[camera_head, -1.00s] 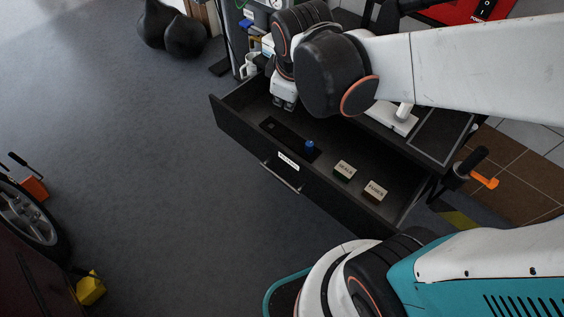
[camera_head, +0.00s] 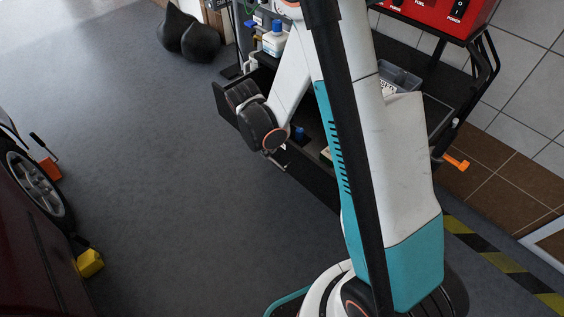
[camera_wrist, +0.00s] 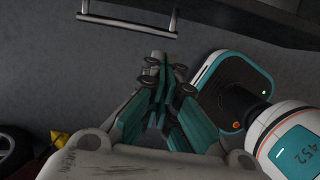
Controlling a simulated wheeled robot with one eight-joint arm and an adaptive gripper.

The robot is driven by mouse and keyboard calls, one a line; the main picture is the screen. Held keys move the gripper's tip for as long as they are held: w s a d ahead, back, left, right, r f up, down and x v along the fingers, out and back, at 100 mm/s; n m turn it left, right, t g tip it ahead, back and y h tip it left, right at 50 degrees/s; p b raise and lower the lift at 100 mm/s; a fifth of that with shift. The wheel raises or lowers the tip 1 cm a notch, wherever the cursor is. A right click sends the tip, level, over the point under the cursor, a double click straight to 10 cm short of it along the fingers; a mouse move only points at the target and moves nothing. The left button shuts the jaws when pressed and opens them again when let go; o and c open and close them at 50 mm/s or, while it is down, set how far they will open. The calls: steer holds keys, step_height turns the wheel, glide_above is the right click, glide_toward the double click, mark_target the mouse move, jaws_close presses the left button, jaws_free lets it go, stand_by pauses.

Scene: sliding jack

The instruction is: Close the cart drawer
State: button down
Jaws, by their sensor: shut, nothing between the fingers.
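The cart drawer (camera_head: 315,184) stands pulled out from the dark cart in the head view, with my arm across much of it. A blue-capped item (camera_head: 299,133) shows inside it. The drawer's bar handle (camera_wrist: 127,24) crosses the upper left of the wrist view. My gripper (camera_wrist: 163,62) is shut and empty, just below the handle in that picture, and appears apart from it. In the head view my wrist is over the drawer's front side and hides the gripper.
A car wheel (camera_head: 38,186) and a yellow block (camera_head: 89,263) are at the left. Black bags (camera_head: 190,38) lie at the back. A white bottle (camera_head: 275,38) and grey bin (camera_head: 398,78) are on the cart. The floor before the drawer is clear.

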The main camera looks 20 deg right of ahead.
mark_target(281, 166)
steer(key=d+b+x, duration=0.1)
steer(key=x, duration=0.2)
steer(key=b+x, duration=0.2)
steer(key=x, duration=0.2)
steer(key=d+b+x, duration=0.1)
steer(key=b+x, duration=0.1)
steer(key=x, duration=0.2)
steer(key=shift+w+d+r, duration=0.2)
steer(key=shift+w+d, duration=0.1)
steer(key=shift+w+d+r+b, duration=0.1)
steer(key=shift+w+d+b, duration=0.15)
steer(key=shift+d, duration=0.2)
